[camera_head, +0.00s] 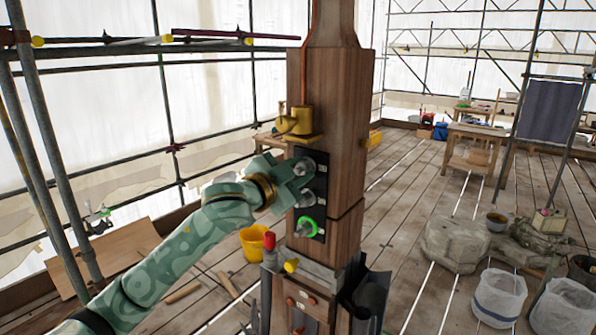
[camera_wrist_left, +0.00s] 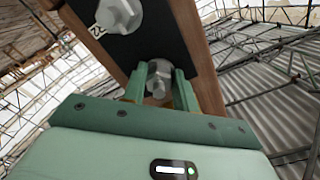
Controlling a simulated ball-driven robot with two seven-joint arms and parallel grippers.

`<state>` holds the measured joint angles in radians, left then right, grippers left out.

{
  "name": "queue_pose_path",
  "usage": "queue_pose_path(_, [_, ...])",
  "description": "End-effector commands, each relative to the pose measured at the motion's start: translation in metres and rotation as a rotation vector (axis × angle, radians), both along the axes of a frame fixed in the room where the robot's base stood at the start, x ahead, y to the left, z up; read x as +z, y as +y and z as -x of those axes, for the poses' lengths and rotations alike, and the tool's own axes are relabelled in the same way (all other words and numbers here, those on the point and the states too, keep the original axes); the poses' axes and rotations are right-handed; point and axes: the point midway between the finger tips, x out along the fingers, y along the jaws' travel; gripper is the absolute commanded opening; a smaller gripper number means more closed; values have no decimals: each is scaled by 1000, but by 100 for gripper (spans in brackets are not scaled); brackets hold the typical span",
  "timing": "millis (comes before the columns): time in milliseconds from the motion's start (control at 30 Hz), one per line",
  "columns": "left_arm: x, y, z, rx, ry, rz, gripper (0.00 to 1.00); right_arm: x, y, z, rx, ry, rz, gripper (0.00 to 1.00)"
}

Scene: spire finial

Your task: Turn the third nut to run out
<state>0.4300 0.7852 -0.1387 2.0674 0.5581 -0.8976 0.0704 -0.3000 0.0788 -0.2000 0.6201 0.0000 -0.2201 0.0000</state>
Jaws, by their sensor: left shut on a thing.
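A dark plate (camera_head: 318,184) on the wooden post carries three metal nuts in a column. My left gripper (camera_head: 300,169) is at the top nut (camera_head: 308,165). In the left wrist view its two fingers (camera_wrist_left: 160,91) are shut on this nut (camera_wrist_left: 159,76), one on each side. The middle nut (camera_head: 307,197) is just below and free; it also shows in the left wrist view (camera_wrist_left: 119,14), beside a white label partly reading 2. The bottom nut (camera_head: 304,226) has a bright green ring around it. My right gripper is not in view.
A brass-coloured fitting (camera_head: 296,120) sits on a ledge above the plate. A yellow bucket (camera_head: 252,244) stands on the floor behind the post. Scaffold poles (camera_head: 45,150) rise at the left.

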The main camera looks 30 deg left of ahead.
Motion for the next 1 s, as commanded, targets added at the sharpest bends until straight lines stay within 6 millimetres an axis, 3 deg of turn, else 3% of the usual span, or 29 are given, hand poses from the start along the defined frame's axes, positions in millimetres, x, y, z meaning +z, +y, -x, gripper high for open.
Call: queue_pose_path(1000, [-4, -6, 0, 0, 82, 963, 6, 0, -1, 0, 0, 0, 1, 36])
